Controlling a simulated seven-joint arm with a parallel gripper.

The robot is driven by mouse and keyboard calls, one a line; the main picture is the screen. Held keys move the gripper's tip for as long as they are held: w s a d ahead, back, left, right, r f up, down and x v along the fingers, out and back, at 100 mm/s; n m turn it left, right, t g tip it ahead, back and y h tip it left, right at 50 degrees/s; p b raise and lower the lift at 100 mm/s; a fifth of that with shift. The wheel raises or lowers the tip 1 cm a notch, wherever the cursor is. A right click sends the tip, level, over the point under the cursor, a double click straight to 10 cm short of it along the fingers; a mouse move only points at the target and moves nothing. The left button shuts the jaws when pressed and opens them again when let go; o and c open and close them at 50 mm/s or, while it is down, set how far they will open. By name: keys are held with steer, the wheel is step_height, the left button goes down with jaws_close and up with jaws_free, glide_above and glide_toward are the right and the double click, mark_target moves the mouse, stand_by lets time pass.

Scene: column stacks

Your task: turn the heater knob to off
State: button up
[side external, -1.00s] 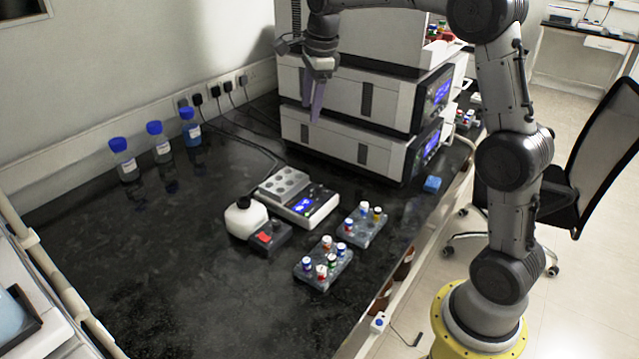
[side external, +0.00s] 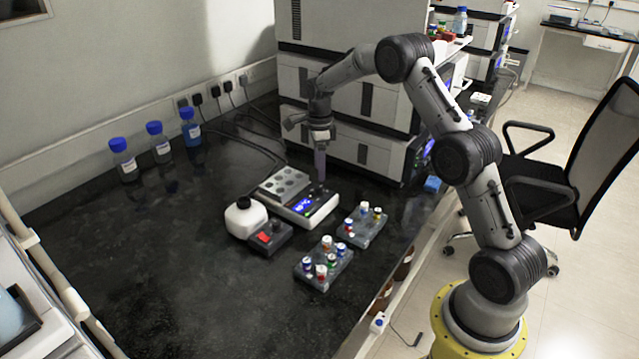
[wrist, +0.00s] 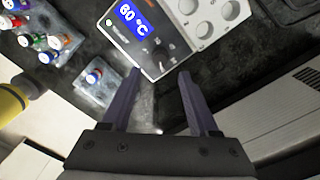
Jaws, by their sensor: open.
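The heater (side external: 301,198) is a white block unit with a grey well plate on top and a lit blue display, standing mid-bench. My gripper (side external: 320,178) points down just above the heater's right end. In the wrist view my gripper (wrist: 160,72) is open and empty, its fingertips just short of the heater's edge.
Two vial racks (side external: 362,226) (side external: 323,266) stand in front of the heater. Stacked white instruments (side external: 350,142) rise close behind. The bench's left front is clear.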

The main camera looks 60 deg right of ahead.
mark_target(319, 187)
step_height(319, 187, down, 6)
steer(key=shift+f, duration=0.1)
stand_by(0.4)
jaws_close()
